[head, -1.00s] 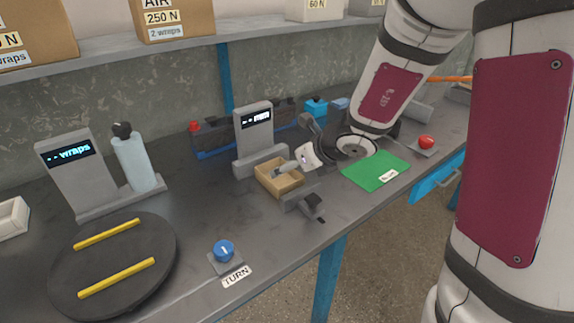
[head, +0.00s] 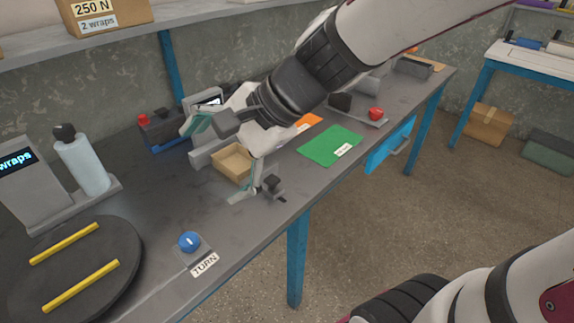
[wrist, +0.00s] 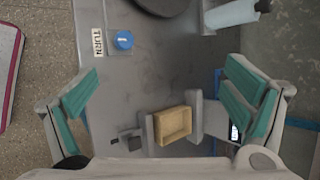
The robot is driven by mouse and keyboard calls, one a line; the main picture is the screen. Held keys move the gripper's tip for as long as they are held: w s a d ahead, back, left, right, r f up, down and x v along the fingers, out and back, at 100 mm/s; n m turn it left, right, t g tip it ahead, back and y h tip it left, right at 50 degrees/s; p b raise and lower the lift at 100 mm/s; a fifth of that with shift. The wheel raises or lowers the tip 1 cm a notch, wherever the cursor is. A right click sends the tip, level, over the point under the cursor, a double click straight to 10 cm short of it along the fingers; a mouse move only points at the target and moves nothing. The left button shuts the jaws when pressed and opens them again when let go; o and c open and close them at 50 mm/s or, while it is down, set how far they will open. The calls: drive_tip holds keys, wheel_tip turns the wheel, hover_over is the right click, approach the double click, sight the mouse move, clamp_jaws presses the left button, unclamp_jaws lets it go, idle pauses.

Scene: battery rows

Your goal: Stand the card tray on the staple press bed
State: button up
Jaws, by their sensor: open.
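The card tray (head: 226,172) is an open tan box on the workbench, upright, between a grey block of the display stand and a small dark clamp-like piece. It also shows low in the wrist view (wrist: 158,125). My gripper (head: 214,163) is open and empty above the tray, one teal-padded finger on each side of it. In the wrist view my gripper (wrist: 163,72) has its fingers wide apart; I cannot tell that either touches the tray. A dark block beside a red button (head: 376,113) stands further right; I cannot tell whether it is the staple press, and its bed is not clear.
A green mat (head: 328,146) lies right of the tray, with an orange piece (head: 308,121) behind it. A blue TURN knob (head: 189,241), a round black turntable (head: 75,290) and a bottle (head: 82,165) are to the left. The bench's front edge is close to the tray.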

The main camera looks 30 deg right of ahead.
drive_tip(key=s+d+n+g+h, duration=0.2)
drive_tip(key=s+d+n+h, duration=0.1)
drive_tip(key=s+n, duration=0.6)
drive_tip(key=s, duration=0.3)
drive_tip(key=shift+s+f+g, duration=0.15)
drive_tip(key=shift+g, duration=0.15)
drive_tip(key=shift+o, duration=0.5)
drive_tip(key=s+d+n+h, duration=0.3)
drive_tip(key=s+d+n, duration=0.1)
drive_tip(key=s+d, duration=0.1)
drive_tip(key=shift+s+d+g+h, duration=0.3)
drive_tip(key=shift+d, duration=0.5)
drive_tip(key=w+d+t+h+p, duration=0.1)
drive_tip(key=w+d+h, duration=0.3)
drive_tip(key=w, duration=0.5)
drive_tip(key=n+t+y+b, duration=0.2)
drive_tip(key=n+t+y, duration=0.2)
drive_tip(key=t+y, duration=0.25)
approach(233, 163)
drive_tip(key=shift+g, duration=0.45)
drive_tip(key=shift+w+r+b+x, duration=0.1)
drive_tip(key=shift+b+x, duration=0.8)
drive_tip(key=shift+x, duration=0.2)
drive_tip(key=shift+w+r+b+x, duration=0.1)
drive_tip(key=shift+w+b+x, duration=0.05)
drive_tip(key=shift+b+x, duration=0.85)
drive_tip(key=shift+w, duration=0.1)
